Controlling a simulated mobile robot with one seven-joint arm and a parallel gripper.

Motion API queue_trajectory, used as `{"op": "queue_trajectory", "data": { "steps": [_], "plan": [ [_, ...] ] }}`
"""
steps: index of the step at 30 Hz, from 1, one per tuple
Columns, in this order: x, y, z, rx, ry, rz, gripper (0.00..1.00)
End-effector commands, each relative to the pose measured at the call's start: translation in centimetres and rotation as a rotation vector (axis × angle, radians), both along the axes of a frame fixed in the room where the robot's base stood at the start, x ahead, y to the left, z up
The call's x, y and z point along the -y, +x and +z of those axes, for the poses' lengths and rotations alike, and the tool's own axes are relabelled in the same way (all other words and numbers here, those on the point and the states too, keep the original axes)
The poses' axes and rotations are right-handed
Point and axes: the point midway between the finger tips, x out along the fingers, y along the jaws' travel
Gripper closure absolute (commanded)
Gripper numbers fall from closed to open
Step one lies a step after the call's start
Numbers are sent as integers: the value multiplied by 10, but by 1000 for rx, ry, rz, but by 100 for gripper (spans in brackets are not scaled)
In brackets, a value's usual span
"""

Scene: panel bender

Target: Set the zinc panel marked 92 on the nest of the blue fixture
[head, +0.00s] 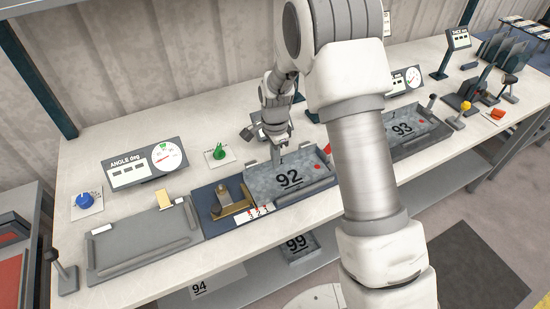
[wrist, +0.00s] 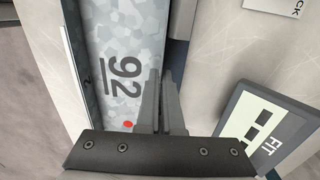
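The grey mottled zinc panel marked 92 (head: 268,179) is at the middle of the bench in the head view, lying flat over the right part of the blue fixture (head: 205,197). I cannot tell whether it rests fully on the nest, which it hides. The panel also shows in the wrist view (wrist: 113,40), with a red dot near one end. My gripper (head: 281,153) is at the panel's back edge. In the wrist view its fingers (wrist: 161,82) are close together, one on each side of that edge, shut on it.
A brass clamp (head: 233,208) stands on the fixture left of the panel. A grey tray (head: 145,240) and an angle gauge (head: 145,166) are further left. Panel 93 (head: 405,128) lies to the right. Panels 99 (head: 299,250) and 94 (head: 215,284) are below the bench top.

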Motion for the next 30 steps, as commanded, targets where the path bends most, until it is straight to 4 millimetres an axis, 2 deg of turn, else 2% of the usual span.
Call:
{"op": "queue_trajectory", "data": {
  "steps": [5,9,12,20,23,26,30],
  "plan": [
    [0,0,1,1,0,0,100],
    [0,0,1,1,0,0,75],
    [0,0,0,1,0,0,62],
    [0,0,0,0,0,0,62],
    [0,1,6,3,0,0,62],
    [0,1,19,4,1,0,62],
    [0,2,50,7,1,0,62]
  ]
}}
